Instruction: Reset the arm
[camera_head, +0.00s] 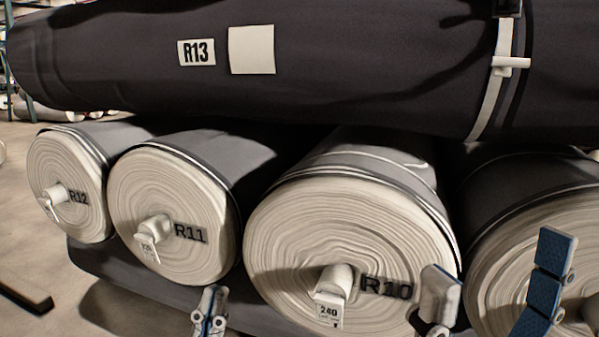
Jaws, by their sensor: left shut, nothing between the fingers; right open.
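My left gripper (210,308) shows at the bottom edge, left of centre, its fingers together and empty. It appears in front of the gap between roll R11 (170,205) and roll R10 (345,235). My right gripper (494,288) is at the lower right with its two fingers spread wide. One finger overlaps the right side of roll R10, the other overlaps the face of an unlabelled roll (500,245) at the right edge. Nothing shows between these fingers. The arms behind both grippers are out of view.
Roll R12 (68,190) lies at the far left. A dark wrapped roll R13 (330,60) lies across the top with a white strap (493,90). White tags hang from the roll cores. A dark bar (25,298) lies on the open floor (30,245) at left.

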